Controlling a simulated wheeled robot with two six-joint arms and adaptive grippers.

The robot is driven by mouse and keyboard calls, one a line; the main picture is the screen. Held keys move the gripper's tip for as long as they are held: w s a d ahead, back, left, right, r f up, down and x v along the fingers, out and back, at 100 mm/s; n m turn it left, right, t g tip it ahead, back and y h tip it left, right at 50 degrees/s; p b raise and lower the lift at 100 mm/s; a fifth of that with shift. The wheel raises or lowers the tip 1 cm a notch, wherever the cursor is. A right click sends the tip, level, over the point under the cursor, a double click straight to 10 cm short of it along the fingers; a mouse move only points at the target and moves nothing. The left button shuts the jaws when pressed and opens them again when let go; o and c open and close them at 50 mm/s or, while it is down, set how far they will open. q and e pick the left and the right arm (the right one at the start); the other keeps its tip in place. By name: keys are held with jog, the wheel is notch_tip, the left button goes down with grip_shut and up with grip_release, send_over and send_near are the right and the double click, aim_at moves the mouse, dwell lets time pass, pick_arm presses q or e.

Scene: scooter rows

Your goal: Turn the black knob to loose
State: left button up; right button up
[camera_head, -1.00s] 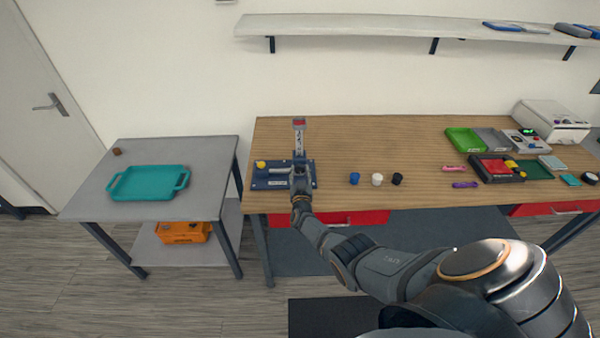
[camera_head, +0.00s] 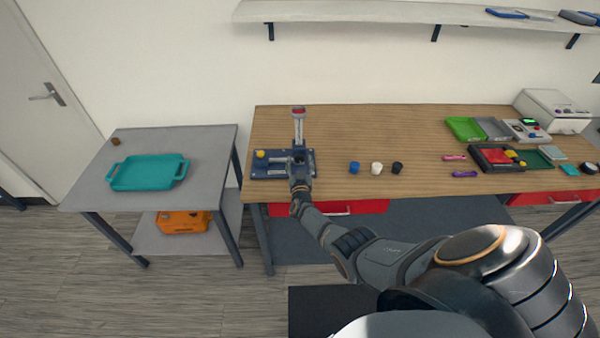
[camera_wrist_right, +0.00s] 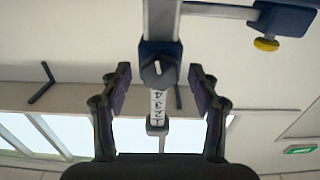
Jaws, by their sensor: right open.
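A dark, faceted knob (camera_wrist_right: 157,71) with a white mark on its face sits on a dark collar around a grey post in the right wrist view. Printed digits (camera_wrist_right: 158,106) run along the post beside it. My right gripper (camera_wrist_right: 160,74) is open, with one finger on each side of the knob and a gap on both sides. In the head view the right gripper (camera_head: 299,172) is at the blue-based stand (camera_head: 268,171), in front of its upright post (camera_head: 299,128), and hides the knob. My left gripper is not in view.
A yellow knob (camera_head: 261,154) is at the stand's left; it also shows in the wrist view (camera_wrist_right: 267,44). Blue (camera_head: 354,168), white (camera_head: 376,168) and black (camera_head: 397,168) small cylinders stand to the right. A teal tray (camera_head: 148,173) lies on the side table.

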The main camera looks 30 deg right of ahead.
jog(key=v, duration=1.1)
jog(key=shift+s, duration=0.25)
jog(key=s+a+f+n+g+y+b, duration=0.25)
jog(key=s+f, duration=0.25)
jog(key=f, duration=0.5)
jog(key=s+a+f+n+g+y+b, duration=0.1)
jog(key=s+a+f+y, duration=0.2)
jog(key=s+f, duration=0.5)
jog(key=s+a+f+n+g+y+b, duration=0.1)
jog(key=s+a+f+n+g+y, duration=0.15)
jog(key=f, duration=0.95)
jog(key=s+f+g+b, duration=0.1)
jog(key=s+f, duration=0.4)
jog(key=s, duration=0.5)
jog(key=s+f+g+b, duration=0.1)
jog(key=s+f+g, duration=0.3)
jog(key=s, duration=0.7)
jog(key=s+f+g+b, duration=0.1)
jog(key=s+f+g, duration=0.2)
jog(key=s+f, duration=0.3)
jog(key=s, duration=0.4)
jog(key=shift+s+d+f+n+y, duration=0.25)
jog(key=shift+d+f+n+y, duration=0.05)
jog(key=shift+y, duration=0.1)
